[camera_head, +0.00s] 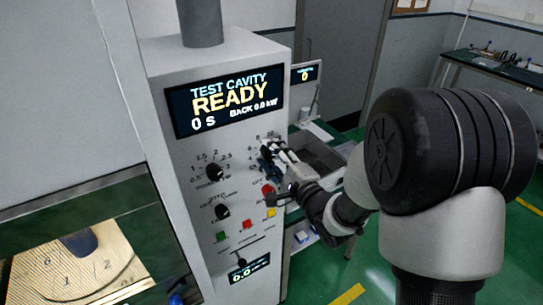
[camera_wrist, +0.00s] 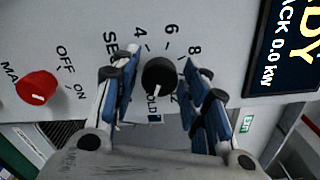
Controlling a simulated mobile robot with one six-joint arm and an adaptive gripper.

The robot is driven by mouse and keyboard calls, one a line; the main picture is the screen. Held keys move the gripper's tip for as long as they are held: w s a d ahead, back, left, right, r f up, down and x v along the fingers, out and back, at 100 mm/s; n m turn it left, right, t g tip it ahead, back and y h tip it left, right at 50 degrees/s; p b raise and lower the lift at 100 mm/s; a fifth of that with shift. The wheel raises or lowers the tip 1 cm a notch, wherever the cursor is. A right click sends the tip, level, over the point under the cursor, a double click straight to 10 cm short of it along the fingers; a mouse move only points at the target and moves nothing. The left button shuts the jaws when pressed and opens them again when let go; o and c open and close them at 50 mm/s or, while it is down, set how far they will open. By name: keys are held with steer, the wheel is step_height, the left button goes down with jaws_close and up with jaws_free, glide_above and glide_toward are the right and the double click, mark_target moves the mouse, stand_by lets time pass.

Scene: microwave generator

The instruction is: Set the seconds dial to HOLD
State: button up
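The seconds dial (camera_wrist: 159,75) is a black round knob on the grey panel, with 4, 6 and 8 printed around it in the wrist view. My gripper (camera_wrist: 162,58) is open, with one blue-padded finger on each side of the dial and a small gap visible on both sides. In the head view my gripper (camera_head: 268,160) is at the panel's right side and covers most of the dial.
A red OFF/ON knob (camera_wrist: 36,88) sits left of my fingers in the wrist view. The display (camera_head: 228,102) reads READY, 0 s. Two other black knobs (camera_head: 214,172) (camera_head: 222,211) and coloured buttons (camera_head: 246,225) are on the same panel. An open drawer-like box (camera_head: 318,158) stands behind.

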steer(key=shift+o, duration=0.6)
steer(key=v, duration=0.7)
steer(key=shift+s+d, duration=0.2)
steer(key=shift+s, duration=0.05)
